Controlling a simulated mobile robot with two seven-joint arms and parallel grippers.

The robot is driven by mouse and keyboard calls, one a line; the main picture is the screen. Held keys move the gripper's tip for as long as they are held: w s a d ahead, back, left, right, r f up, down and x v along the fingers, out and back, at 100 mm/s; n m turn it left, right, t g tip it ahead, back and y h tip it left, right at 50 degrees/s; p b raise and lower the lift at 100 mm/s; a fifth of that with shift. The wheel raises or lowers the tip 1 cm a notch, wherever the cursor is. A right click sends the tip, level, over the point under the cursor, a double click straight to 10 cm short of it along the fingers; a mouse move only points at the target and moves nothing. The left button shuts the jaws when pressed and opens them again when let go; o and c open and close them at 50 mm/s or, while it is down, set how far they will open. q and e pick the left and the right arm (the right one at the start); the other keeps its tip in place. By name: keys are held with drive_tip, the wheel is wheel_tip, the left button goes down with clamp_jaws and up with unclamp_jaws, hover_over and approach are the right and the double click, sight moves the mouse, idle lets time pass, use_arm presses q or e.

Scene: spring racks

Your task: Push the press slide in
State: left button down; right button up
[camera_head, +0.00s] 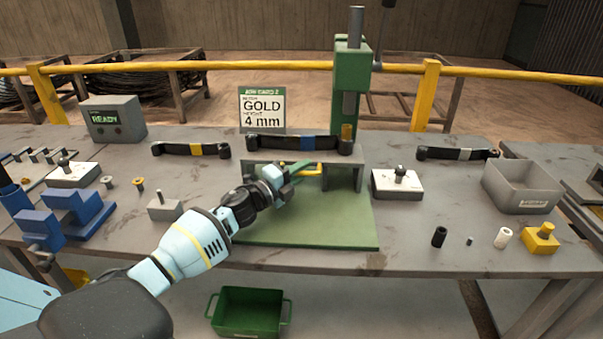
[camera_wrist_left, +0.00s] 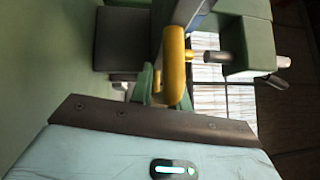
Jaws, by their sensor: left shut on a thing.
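The press (camera_head: 352,95) is a green column with a grey ram, standing at the back of the bench. Under it a grey bridge-like stand (camera_head: 357,176) rises over the green base plate (camera_head: 330,225). The press slide shows as a yellow handle (camera_head: 313,171) at the stand's front opening; the rest of the slide is hidden under the stand. My left gripper (camera_head: 285,182) is at this handle, to its left, and shut on it. In the left wrist view the yellow handle (camera_wrist_left: 174,65) is close in front of the gripper. My right gripper is not in view.
A leaf spring with a blue band (camera_head: 306,143) lies on the stand, beside a brass cylinder (camera_head: 347,132). A sign (camera_head: 262,108) reads GOLD, 4 mm. A grey bin (camera_head: 522,187) and small parts stand right; blue fixtures (camera_head: 75,212) stand left. A green crate (camera_head: 247,311) is below.

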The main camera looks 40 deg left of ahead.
use_arm(q)
drive_tip(key=shift+w+a+r, duration=0.1)
drive_tip(key=shift+a+r, duration=0.1)
drive_tip(key=shift+r, duration=0.4)
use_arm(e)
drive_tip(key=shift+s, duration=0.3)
use_arm(q)
drive_tip(key=c, duration=1.5)
unclamp_jaws()
drive_tip(key=shift+w+f, duration=0.1)
drive_tip(key=shift+o, duration=0.2)
drive_tip(key=shift+f, duration=0.15)
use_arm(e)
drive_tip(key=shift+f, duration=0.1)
use_arm(q)
drive_tip(key=shift+s+f, duration=0.25)
drive_tip(key=shift+s, duration=0.1)
drive_tip(key=v, duration=0.5)
drive_tip(key=shift+s+a, duration=0.1)
drive_tip(key=shift+s, duration=0.1)
drive_tip(key=shift+b+v, duration=0.3)
drive_tip(key=shift+v, duration=0.5)
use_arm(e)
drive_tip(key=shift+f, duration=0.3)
